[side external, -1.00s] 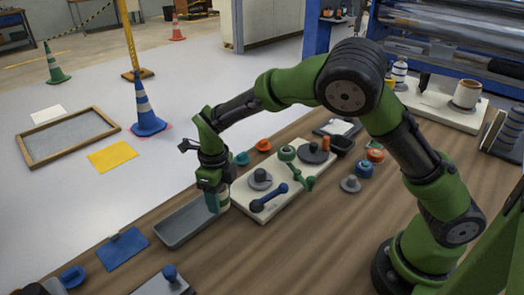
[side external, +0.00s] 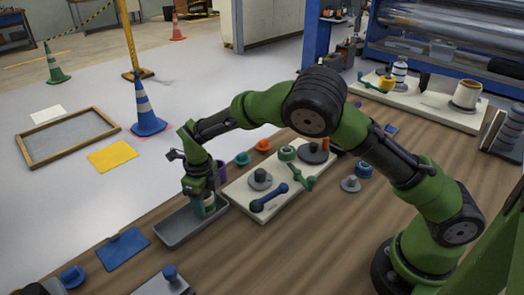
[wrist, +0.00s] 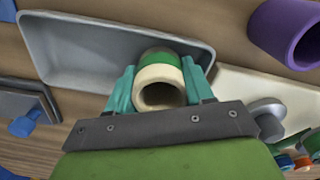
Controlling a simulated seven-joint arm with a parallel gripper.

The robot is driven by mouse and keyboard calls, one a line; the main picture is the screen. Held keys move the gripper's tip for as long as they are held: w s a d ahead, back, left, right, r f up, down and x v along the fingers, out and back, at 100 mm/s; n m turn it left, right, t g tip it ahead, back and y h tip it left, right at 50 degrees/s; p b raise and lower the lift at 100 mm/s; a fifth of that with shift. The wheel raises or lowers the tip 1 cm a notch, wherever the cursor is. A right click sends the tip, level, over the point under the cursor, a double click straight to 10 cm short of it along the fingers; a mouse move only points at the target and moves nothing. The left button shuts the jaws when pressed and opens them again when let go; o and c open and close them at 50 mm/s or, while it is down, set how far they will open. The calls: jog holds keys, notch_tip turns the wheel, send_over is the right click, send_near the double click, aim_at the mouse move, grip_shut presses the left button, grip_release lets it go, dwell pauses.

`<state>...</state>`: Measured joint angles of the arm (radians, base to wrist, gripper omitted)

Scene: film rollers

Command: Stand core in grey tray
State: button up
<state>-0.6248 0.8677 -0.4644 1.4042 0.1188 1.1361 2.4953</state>
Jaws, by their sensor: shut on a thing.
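The core (wrist: 160,58) is a hollow cream tube with a green band, held between the teal fingers of my gripper (wrist: 161,86). In the side view my gripper (side external: 203,204) is at the right end of the grey tray (side external: 173,233), pointing down, with the core (side external: 204,210) mostly covered by the fingers. The core looks upright and within the tray's outline. I cannot tell whether its lower end touches the tray floor. The long shallow tray also shows in the wrist view (wrist: 80,50), empty to the left of the core.
A purple tube (wrist: 292,32) stands close to the tray's right end. A cream board (side external: 236,195) with knobs and a blue-handled tool (side external: 270,198) lies to the right. A blue plate (side external: 123,250) lies left of the tray. Bare wood lies in front.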

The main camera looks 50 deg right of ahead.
jog(key=o, duration=0.9)
jog(key=shift+f, duration=0.1)
jog(key=shift+c, duration=0.2)
jog(key=s+d+r+n+t+y, duration=0.1)
jog(key=s+d+r+n, duration=0.15)
jog(key=r, duration=0.65)
jog(key=s+d+r+n+y, duration=0.1)
jog(key=d+r+n, duration=0.15)
jog(key=r, duration=0.65)
jog(key=s+d+r+n+t, duration=0.2)
jog(key=s+d+n+t, duration=0.1)
jog(key=s+n, duration=0.7)
jog(key=s+d+r+n+t, duration=0.3)
jog(key=s+d+n, duration=0.2)
jog(key=s+n, duration=0.6)
jog(key=shift+r+n, duration=0.15)
jog(key=shift+n, duration=0.55)
